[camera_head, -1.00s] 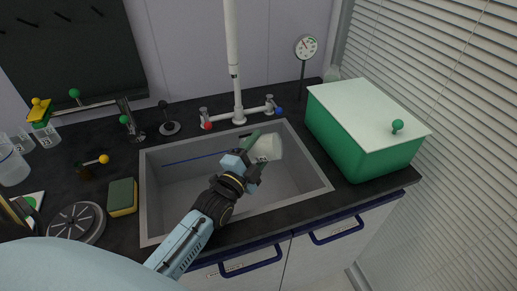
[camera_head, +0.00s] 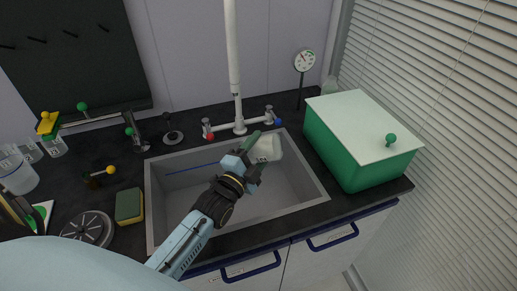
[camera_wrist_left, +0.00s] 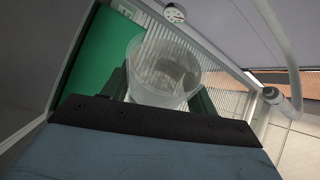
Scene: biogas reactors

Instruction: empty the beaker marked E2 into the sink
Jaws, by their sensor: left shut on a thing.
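My left gripper (camera_head: 250,172) is shut on a whitish translucent beaker (camera_head: 266,148) and holds it over the right half of the grey sink (camera_head: 180,205), below the tap. The beaker is tilted. Small dark marking shows on its side in the head view, too small to read as E2. In the left wrist view, the clear beaker (camera_wrist_left: 163,75) is between the fingers; whether liquid is inside cannot be told. My right gripper is not in view.
A green box with a pale lid (camera_head: 350,150) stands right of the sink. The tap (camera_head: 238,110) rises behind it. A sponge (camera_head: 129,206), a round dark device (camera_head: 88,229) and several beakers (camera_head: 18,176) stand to the left.

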